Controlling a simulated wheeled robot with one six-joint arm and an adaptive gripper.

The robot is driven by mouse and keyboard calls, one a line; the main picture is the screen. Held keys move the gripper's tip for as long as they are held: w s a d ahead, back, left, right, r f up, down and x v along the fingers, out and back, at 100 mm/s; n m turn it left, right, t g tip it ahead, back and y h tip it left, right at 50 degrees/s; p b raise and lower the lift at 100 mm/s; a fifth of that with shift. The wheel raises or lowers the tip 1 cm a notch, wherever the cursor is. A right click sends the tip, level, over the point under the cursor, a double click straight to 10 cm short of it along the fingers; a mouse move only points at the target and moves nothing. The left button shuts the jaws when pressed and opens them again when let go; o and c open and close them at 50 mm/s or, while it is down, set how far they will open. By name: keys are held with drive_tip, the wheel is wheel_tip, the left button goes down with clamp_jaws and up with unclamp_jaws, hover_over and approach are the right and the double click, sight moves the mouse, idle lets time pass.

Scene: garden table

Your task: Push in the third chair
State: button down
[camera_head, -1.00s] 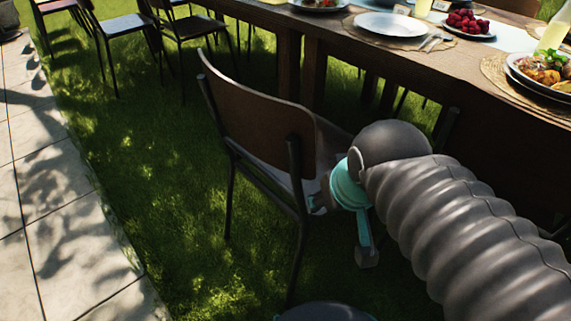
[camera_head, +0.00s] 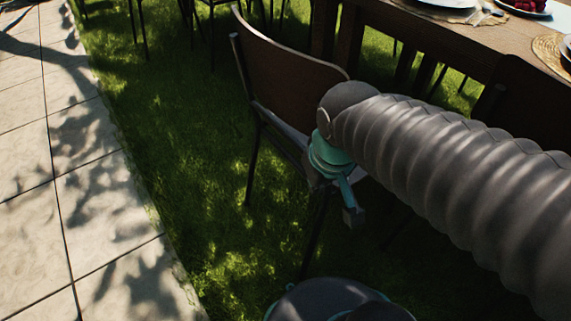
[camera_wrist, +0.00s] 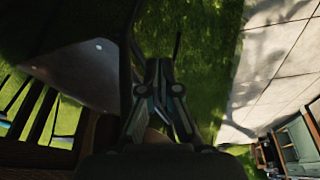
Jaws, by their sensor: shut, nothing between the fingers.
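A chair with a brown backrest (camera_head: 290,65) and dark metal legs stands on the grass, pulled out from the wooden table (camera_head: 425,35). Its backrest faces the paving, and its seat is mostly hidden behind my arm. My teal wrist is beside the right end of the backrest, low by the seat; I cannot tell if it touches. In the wrist view my gripper (camera_wrist: 159,68) is shut and empty, over grass. A dark chair panel (camera_wrist: 85,75) and frame bar lie just left of the fingers there.
Another dark chair (camera_head: 490,110) is at the table on the right, partly behind my arm. More chair legs stand at the top left. Grass (camera_head: 190,150) and stone paving (camera_head: 90,200) to the left are clear. Plates (camera_head: 520,8) are on the table.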

drive_tip(key=w+a+f+n+h+b, duration=0.4)
drive_tip(key=w+a+f+n+h, duration=0.3)
drive_tip(key=w+a+f+n, duration=0.7)
wheel_tip(320, 180, up, 3)
drive_tip(key=w+n+t+h, duration=0.1)
drive_tip(key=w+n, duration=0.1)
drive_tip(key=n, duration=0.5)
drive_tip(key=d+r+b+x, duration=0.1)
drive_tip(key=x, duration=0.5)
drive_tip(key=d+r+b+x, duration=0.1)
drive_tip(key=b+x, duration=0.1)
drive_tip(key=x, duration=0.4)
drive_tip(key=shift+w+d+f, duration=0.25)
drive_tip(key=shift+w+f, duration=0.05)
drive_tip(key=shift+w, duration=0.2)
drive_tip(key=shift+w, duration=0.1)
